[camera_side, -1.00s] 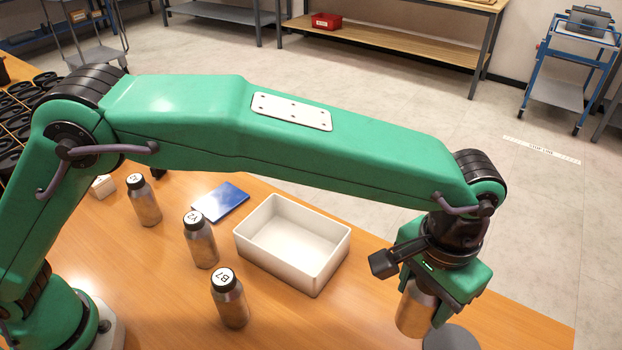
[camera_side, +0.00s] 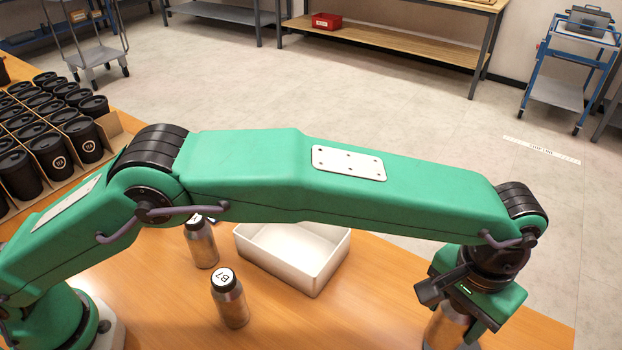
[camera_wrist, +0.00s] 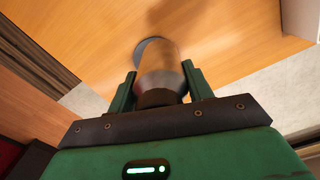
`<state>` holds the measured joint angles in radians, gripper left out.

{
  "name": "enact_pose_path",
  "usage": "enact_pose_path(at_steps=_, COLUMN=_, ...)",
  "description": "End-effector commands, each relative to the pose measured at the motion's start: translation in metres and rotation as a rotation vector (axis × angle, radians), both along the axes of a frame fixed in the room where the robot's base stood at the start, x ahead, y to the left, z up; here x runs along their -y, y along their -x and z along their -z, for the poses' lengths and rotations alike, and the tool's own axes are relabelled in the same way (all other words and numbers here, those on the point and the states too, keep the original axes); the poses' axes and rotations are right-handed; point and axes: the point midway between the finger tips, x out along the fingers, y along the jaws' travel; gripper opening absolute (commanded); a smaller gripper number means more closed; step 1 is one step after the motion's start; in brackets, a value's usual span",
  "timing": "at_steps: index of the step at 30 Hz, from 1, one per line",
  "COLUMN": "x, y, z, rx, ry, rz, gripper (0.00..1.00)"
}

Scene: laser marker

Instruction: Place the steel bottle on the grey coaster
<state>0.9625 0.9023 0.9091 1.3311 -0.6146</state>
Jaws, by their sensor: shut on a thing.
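My gripper (camera_side: 460,312) is at the lower right in the side view, shut on a steel bottle (camera_side: 443,331). In the wrist view the bottle (camera_wrist: 160,62) sits between the two fingers (camera_wrist: 160,80), its dark cap towards me and its base pointing away. The grey coaster (camera_wrist: 141,48) shows as a thin edge beside the bottle's base in the wrist view; the bottle hides most of it. I cannot tell whether the base touches the coaster. In the side view the bottle's lower end is near the picture's bottom edge.
A white open bin (camera_side: 318,272) is left of my gripper. Black lidded cups (camera_side: 80,138) crowd the far left.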

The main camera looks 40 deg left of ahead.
Motion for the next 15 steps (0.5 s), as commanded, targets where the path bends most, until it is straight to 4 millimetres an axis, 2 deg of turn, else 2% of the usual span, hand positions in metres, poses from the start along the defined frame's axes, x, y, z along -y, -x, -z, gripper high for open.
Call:
enact_pose_path(at_steps=3, x=0.0, y=0.0, z=0.009, rx=0.0, ry=0.0, rz=0.0, gripper=0.25)
enact_pose_path(at_steps=11, x=0.0, y=0.0, z=0.014, rx=0.0, ry=0.0, rz=0.0, gripper=0.25)
enact_pose_path(at_steps=15, x=0.0, y=0.0, z=0.027, rx=0.0, ry=0.0, rz=0.0, gripper=0.25)
